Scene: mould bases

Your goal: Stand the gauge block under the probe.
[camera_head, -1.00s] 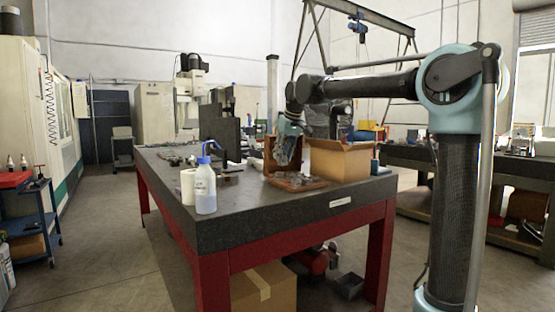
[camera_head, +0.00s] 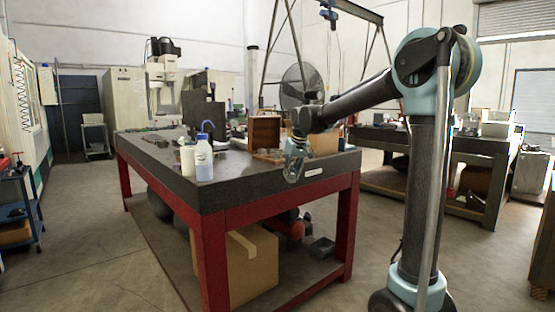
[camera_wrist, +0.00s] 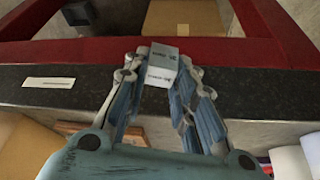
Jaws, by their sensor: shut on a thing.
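My gripper (camera_head: 293,176) is just in front of the near edge of the granite table (camera_head: 250,186), in the head view. In the wrist view my gripper (camera_wrist: 160,82) is shut on the gauge block (camera_wrist: 162,64), a small pale grey block with dark print on its faces. The block sits between the fingertips, and the table's edge and red frame lie behind it. The block is not clear in the head view. I cannot make out the probe; dark upright blocks (camera_head: 206,118) stand toward the table's back.
An open wooden case (camera_head: 264,132) and a cardboard box (camera_head: 324,143) stand on the table's right part. A blue-capped bottle (camera_head: 204,160) and a white roll (camera_head: 187,160) stand near the front. A large carton (camera_head: 250,268) lies below.

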